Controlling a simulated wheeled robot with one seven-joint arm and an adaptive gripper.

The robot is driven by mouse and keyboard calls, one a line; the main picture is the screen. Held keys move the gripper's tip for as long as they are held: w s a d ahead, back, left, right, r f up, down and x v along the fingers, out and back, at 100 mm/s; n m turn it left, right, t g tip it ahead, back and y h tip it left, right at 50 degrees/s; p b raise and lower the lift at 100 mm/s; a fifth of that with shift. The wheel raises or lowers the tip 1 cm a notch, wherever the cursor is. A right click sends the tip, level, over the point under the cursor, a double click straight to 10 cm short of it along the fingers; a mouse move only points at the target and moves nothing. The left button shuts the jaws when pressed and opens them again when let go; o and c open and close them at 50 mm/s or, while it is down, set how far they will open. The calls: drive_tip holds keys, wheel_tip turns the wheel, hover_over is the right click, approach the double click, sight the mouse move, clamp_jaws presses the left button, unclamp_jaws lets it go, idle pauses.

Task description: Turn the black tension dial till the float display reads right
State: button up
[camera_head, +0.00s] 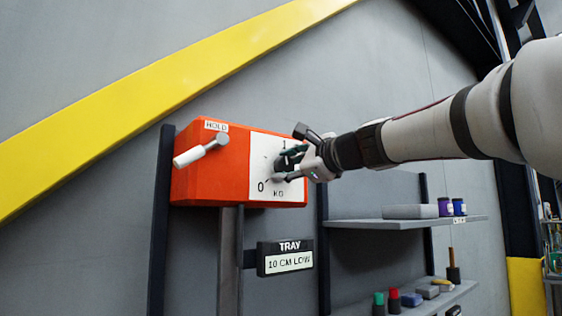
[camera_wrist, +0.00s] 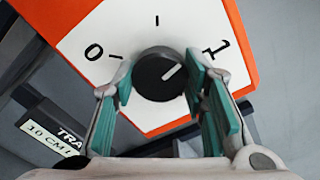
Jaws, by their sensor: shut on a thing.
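The black tension dial (camera_wrist: 158,74) sits on a white scale plate (camera_wrist: 140,25) marked 0 and 1. Its white pointer line slants up and right, toward the 1 side, in the wrist view. My gripper (camera_wrist: 160,80) has one green-padded finger on each side of the dial and is shut on it. In the head view my gripper (camera_head: 289,161) reaches the plate from the right and hides much of the dial. The display (camera_head: 288,260) below the orange box reads "TRAY 10 CM LOW"; part of it also shows in the wrist view (camera_wrist: 47,134).
The orange box (camera_head: 222,168) has a white HOLD lever (camera_head: 198,152) on its left side. A dark post stands left of it. Shelves (camera_head: 395,223) with small jars and coloured items are at the lower right, below my arm. A yellow stripe crosses the wall.

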drive_tip(key=m+p, duration=0.3)
drive_tip(key=m, duration=0.1)
drive_tip(key=shift+f+m, duration=0.1)
drive_tip(key=shift+m, duration=0.3)
idle(0.4)
drive_tip(key=o, duration=1.2)
drive_tip(key=shift+c, duration=0.2)
drive_tip(key=shift+s+d, duration=0.1)
drive_tip(key=shift+s, duration=0.05)
drive_tip(key=v, duration=1.1)
drive_tip(key=shift+s, duration=0.2)
drive_tip(key=shift+d, duration=0.15)
